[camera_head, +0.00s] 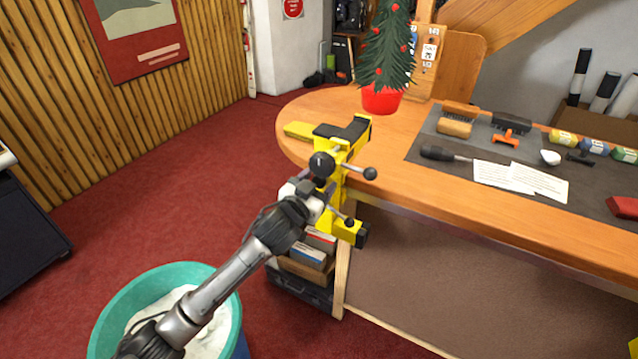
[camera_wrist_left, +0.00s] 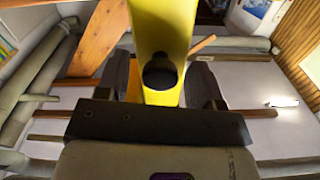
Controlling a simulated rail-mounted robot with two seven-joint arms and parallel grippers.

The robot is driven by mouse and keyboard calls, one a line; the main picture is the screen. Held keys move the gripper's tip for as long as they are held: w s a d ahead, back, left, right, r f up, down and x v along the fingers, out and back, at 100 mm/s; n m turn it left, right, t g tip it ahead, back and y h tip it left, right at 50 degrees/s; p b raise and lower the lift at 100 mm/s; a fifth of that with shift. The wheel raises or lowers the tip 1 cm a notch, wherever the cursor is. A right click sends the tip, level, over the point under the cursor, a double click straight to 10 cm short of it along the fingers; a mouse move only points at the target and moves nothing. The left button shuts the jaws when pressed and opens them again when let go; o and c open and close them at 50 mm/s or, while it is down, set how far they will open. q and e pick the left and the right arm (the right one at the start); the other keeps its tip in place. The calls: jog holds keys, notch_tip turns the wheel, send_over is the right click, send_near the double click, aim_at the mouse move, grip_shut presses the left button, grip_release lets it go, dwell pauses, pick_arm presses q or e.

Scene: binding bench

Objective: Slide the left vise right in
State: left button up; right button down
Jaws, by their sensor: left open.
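The left vise (camera_head: 355,129), yellow with black pads and dark round knobs, is mounted at the left front corner of the wooden bench (camera_head: 385,180). Its front part stands out past the bench edge. My left gripper (camera_head: 316,190) is at the front of the vise, in front of its lower body. In the left wrist view, my open fingers (camera_wrist_left: 164,82) stand on either side of a yellow vise part (camera_wrist_left: 165,25) with a dark round knob (camera_wrist_left: 160,72). I cannot tell whether they touch it. My right gripper is not in view.
A small decorated tree in a red pot (camera_head: 381,98) stands behind the vise. A dark mat (camera_head: 430,140) with brushes, papers and small jars lies to the right. A teal bin (camera_head: 115,310) stands on the floor under my left arm. Boxes sit below the bench.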

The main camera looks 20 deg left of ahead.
pick_arm(q)
jog(key=shift+w, duration=0.35)
jog(key=shift+c, duration=0.4)
grip_shut()
